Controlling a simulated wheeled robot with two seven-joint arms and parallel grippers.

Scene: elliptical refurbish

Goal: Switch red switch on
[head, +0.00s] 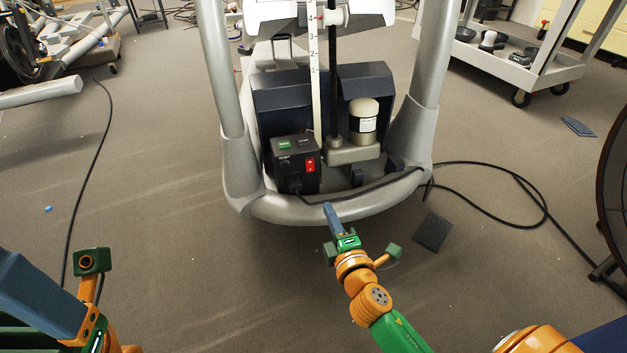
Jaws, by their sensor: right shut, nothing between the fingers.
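The red switch (310,165) is a small red rocker on the front right of a black box (293,180) low in the elliptical's frame. Whether it is on or off is too small to tell. My right gripper (329,207) is shut and empty, its fingertips at the frame's curved front tube, below and slightly right of the switch and apart from it in the picture. My left arm shows at the lower left; its gripper fingers cannot be made out.
The elliptical's grey tube frame (427,95) rises on both sides of the box. A black cable (375,190) runs from the box to the right across the floor. A dark pad (432,232) lies on the carpet. A wheeled cart (520,75) stands at the upper right.

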